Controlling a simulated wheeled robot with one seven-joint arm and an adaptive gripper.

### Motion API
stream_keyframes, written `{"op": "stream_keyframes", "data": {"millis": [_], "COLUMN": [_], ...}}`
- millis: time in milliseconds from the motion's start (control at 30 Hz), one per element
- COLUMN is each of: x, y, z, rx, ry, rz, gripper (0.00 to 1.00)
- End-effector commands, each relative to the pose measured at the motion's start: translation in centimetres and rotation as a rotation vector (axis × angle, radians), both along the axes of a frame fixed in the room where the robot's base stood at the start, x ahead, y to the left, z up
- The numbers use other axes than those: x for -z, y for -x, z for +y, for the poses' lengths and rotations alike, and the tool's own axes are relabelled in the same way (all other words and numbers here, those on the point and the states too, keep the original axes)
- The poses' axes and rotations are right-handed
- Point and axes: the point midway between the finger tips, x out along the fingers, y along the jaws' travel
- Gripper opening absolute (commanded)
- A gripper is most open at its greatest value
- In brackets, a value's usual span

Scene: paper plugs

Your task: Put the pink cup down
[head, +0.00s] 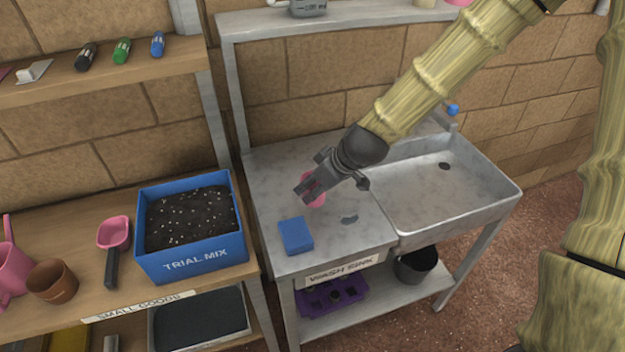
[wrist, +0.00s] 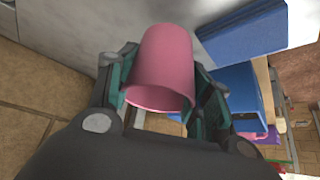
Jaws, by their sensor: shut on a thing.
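The pink cup (wrist: 163,62) is between the two fingers of my gripper (wrist: 165,95) in the wrist view, with its open rim turned toward the camera. In the head view my gripper (head: 308,188) is over the left, flat part of the wash sink counter (head: 290,185), and part of the pink cup (head: 316,198) shows behind the fingers. My gripper is shut on the cup. Most of the cup is hidden in the head view, and I cannot tell whether its base touches the counter.
A blue sponge-like block (head: 296,235) lies on the counter just in front of the gripper. The sink basin (head: 440,185) is to the right. A blue soil box (head: 190,262) stands on the wooden bench at left. Bare counter lies left of the gripper.

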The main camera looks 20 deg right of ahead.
Motion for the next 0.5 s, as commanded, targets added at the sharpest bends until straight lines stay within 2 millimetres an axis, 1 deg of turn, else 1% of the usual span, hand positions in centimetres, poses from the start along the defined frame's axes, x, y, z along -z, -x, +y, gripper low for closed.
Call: {"op": "stream_keyframes", "data": {"millis": [33,500], "x": [0.79,0.32], "y": [-0.11,0.30], "z": [0.14,0.39], "rx": [-0.001,0.036], "ry": [0.003,0.006], "rz": [-0.006,0.000], "gripper": [0.23,0.23]}}
